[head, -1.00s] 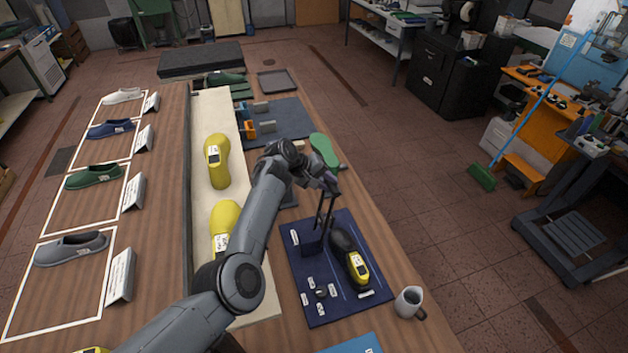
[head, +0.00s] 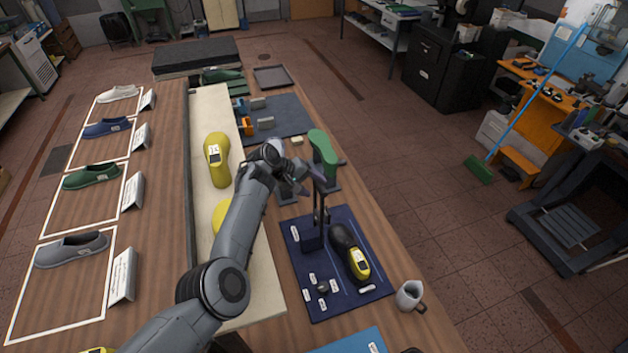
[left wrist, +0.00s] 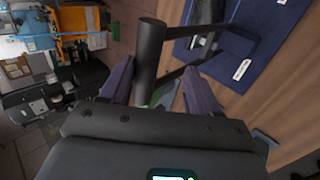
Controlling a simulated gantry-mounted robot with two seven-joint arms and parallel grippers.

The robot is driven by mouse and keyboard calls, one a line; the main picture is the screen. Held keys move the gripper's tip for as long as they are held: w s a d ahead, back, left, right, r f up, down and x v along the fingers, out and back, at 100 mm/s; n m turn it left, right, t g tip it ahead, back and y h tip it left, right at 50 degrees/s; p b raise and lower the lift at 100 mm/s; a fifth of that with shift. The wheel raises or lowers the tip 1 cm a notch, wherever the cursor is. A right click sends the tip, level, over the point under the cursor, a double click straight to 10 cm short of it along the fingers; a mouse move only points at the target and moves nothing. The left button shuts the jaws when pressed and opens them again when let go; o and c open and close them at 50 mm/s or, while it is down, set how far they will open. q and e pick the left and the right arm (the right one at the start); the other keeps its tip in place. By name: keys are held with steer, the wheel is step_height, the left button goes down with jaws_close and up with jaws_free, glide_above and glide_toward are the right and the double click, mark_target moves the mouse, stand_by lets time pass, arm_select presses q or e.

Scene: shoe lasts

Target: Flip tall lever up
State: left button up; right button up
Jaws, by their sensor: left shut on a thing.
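The tall lever (head: 321,209) is a dark two-bar frame rising from a dark block (head: 311,239) on the blue mat (head: 300,276). It stands roughly upright in the head view. My left gripper (head: 318,176) is at its top. In the left wrist view the lever's black round handle (left wrist: 151,50) lies between the purple fingers of my left gripper (left wrist: 160,85), which is shut on it. The lever's bars run from the handle to the block in that view. My right gripper is out of view.
A green last (head: 323,150) stands behind the lever, close to my left gripper. A small knob (head: 323,287) with white labels sits on the mat's near part. A grey mug (head: 410,295) stands to the right. Yellow lasts (head: 216,160) lie on the pale strip at left.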

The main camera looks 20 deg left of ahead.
arm_select(q)
steer(key=shift+o, duration=0.3)
steer(key=shift+s+f, duration=0.15)
steer(key=shift+a, duration=0.1)
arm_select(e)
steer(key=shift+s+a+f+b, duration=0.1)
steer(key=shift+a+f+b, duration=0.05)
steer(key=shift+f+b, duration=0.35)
arm_select(q)
steer(key=v, duration=1.1)
